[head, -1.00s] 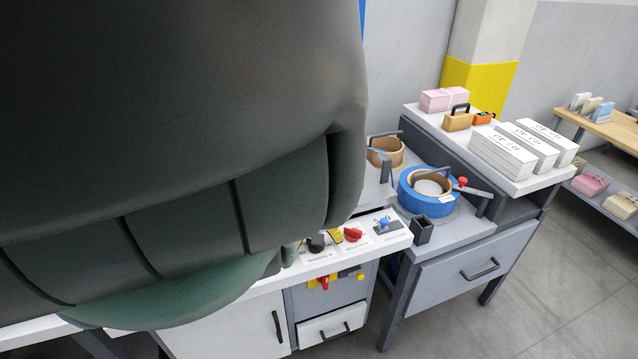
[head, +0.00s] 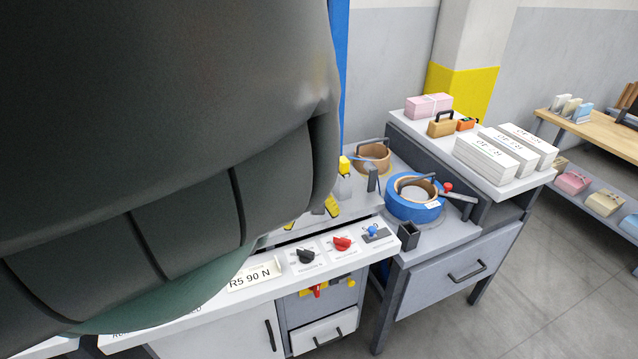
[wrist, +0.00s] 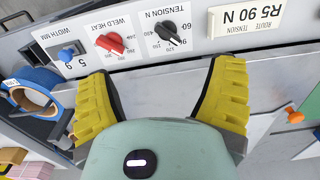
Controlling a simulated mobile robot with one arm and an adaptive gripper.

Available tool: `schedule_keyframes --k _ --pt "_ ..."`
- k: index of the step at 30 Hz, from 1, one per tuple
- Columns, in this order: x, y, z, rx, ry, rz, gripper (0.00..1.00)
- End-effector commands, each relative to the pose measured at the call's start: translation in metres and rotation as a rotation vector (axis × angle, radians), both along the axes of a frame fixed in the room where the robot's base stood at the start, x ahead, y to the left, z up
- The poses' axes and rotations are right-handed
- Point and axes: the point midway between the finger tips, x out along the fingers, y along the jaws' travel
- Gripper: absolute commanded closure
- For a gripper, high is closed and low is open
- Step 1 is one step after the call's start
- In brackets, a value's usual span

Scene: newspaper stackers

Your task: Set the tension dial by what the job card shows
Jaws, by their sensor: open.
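The tension dial is a black knob (head: 306,256) on the sloped white panel. In the wrist view the dial (wrist: 166,30) is near the top middle, with printed numbers around it; its exact setting is too small to read surely. The card (head: 254,277) reads "R5 90 N". In the wrist view the card (wrist: 246,16) is at the top right, upside down, with "ROUTE TENSION" on it. My gripper (wrist: 163,70) is open and empty, its yellow fingers wide apart and clear of the dial. In the head view my dark arm hides the left side.
A red weld heat knob (head: 342,243) and a blue width control (head: 373,232) sit beside the dial. A dark square cup (head: 409,235) stands at the panel's right end. A blue tape roll (head: 414,208) lies behind it. White paper stacks (head: 487,157) stand farther right.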

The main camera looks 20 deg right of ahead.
Motion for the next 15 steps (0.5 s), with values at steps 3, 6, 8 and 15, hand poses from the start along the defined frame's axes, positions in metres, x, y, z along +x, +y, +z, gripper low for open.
schedule_keyframes --k 3,6,8,15 --pt "0.008 0.015 0.024 0.002 -0.005 0.036 0.17" --pt "0.008 0.014 0.041 0.000 -0.005 0.036 0.17" --pt "0.008 0.013 0.049 -0.002 -0.004 0.036 0.17" --pt "0.022 -0.026 0.062 -0.139 -0.058 0.022 0.17"
